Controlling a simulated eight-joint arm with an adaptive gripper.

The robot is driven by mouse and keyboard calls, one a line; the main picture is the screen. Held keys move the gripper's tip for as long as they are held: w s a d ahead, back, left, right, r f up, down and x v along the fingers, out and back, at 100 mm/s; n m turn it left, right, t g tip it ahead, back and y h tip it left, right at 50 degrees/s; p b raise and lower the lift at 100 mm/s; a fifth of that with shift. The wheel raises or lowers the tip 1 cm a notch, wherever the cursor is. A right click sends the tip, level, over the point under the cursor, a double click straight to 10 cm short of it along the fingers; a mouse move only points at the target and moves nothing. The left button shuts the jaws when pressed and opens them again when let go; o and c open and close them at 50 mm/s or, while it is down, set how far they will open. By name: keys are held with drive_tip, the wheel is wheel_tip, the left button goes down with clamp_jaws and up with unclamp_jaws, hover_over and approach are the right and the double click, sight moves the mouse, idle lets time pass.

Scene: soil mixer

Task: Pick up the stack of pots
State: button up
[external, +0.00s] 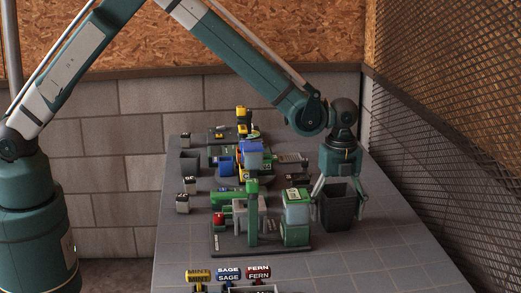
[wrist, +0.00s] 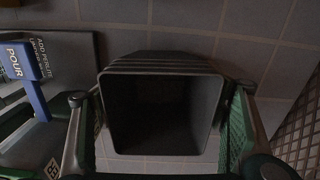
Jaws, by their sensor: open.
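The stack of pots (external: 338,212) is dark grey and square, standing upright on the right side of the table. In the wrist view I look into the empty top pot of the stack (wrist: 162,112), and several nested rims show along its far side. My gripper (external: 339,192) points down over the stack. Its fingers are open, one on each side of the pots, as the wrist view also shows (wrist: 160,125). I cannot tell whether either finger touches the pot walls.
A green and grey machine (external: 296,215) stands close to the left of the stack. In the wrist view, a blue POUR lever (wrist: 27,78) lies near the left finger. A mesh wall (external: 430,130) rises on the right. Labelled cylinders (external: 228,273) are at the front.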

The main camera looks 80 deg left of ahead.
sight(338, 190)
idle(0.3)
drive_tip(key=c, duration=1.1)
drive_tip(key=shift+r, duration=0.15)
drive_tip(key=shift+r+p, duration=1.05)
drive_tip(key=shift+r, duration=4.05)
